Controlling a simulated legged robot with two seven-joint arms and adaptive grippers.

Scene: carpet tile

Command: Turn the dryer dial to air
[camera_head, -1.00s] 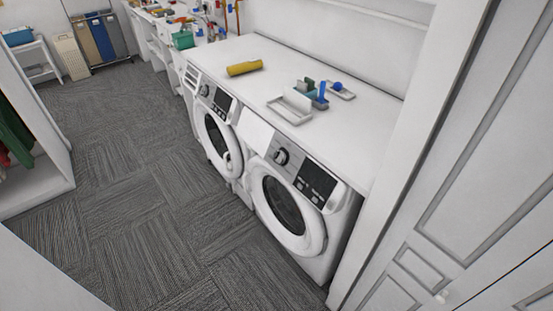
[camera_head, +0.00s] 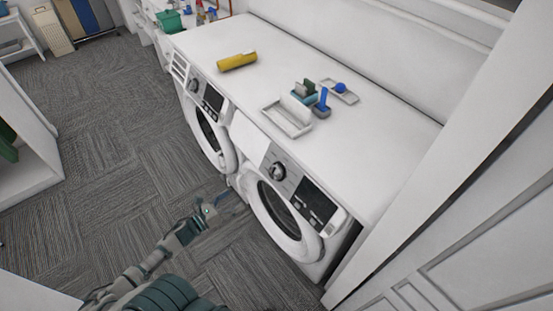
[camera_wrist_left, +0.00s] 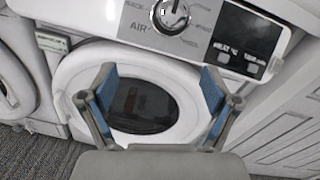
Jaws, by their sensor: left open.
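The nearer front-loading machine (camera_head: 262,215) has a round silver dial (camera_head: 277,171) on its control panel. In the left wrist view the dial (camera_wrist_left: 171,14) is at the top, with a word reading "AIR" at its lower left. A white mark shows on the dial's upper left face. My left gripper (camera_head: 222,200) is in front of the machine, below the dial and apart from it. In the left wrist view the gripper (camera_wrist_left: 158,85) has its two blue-padded fingers wide apart and empty, in front of the round door (camera_wrist_left: 75,85). My right gripper is not in view.
A second machine (camera_head: 181,92) stands to the left. The white counter (camera_head: 240,88) above holds a yellow roll (camera_head: 237,61), a white tray (camera_head: 287,118) and small blue items. A panelled white door (camera_head: 480,230) stands at right. Carpet floor (camera_head: 90,130) is open at left.

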